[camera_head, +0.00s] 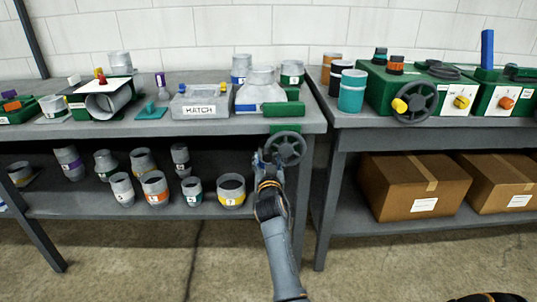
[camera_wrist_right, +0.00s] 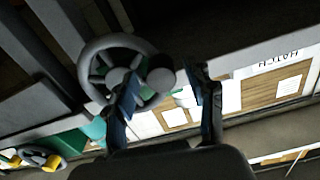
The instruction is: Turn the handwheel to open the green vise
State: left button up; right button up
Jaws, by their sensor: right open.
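The green vise (camera_head: 284,109) is mounted at the right front corner of the left workbench. Its grey spoked handwheel (camera_head: 287,148) hangs below the bench's front edge and faces me. My right gripper (camera_head: 266,160) is at the wheel's lower left side. In the right wrist view, the handwheel (camera_wrist_right: 95,59) fills the upper left, and its round knob (camera_wrist_right: 161,80) appears between the fingers of the open right gripper (camera_wrist_right: 167,82). One finger overlaps the wheel in the picture; I cannot tell whether it touches. My left gripper is not in view.
The left workbench (camera_head: 225,127) carries a box marked HATCH (camera_head: 201,103) beside the vise; several labelled cans stand on its lower shelf. The right bench (camera_head: 430,129) holds a green machine with another handwheel (camera_head: 415,102). Cardboard boxes (camera_head: 413,187) sit beneath. Floor in front is clear.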

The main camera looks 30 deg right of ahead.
jog(key=shift+w+d+r, duration=0.1)
jog(key=shift+w, duration=0.15)
jog(key=shift+c, duration=0.2)
grip_shut()
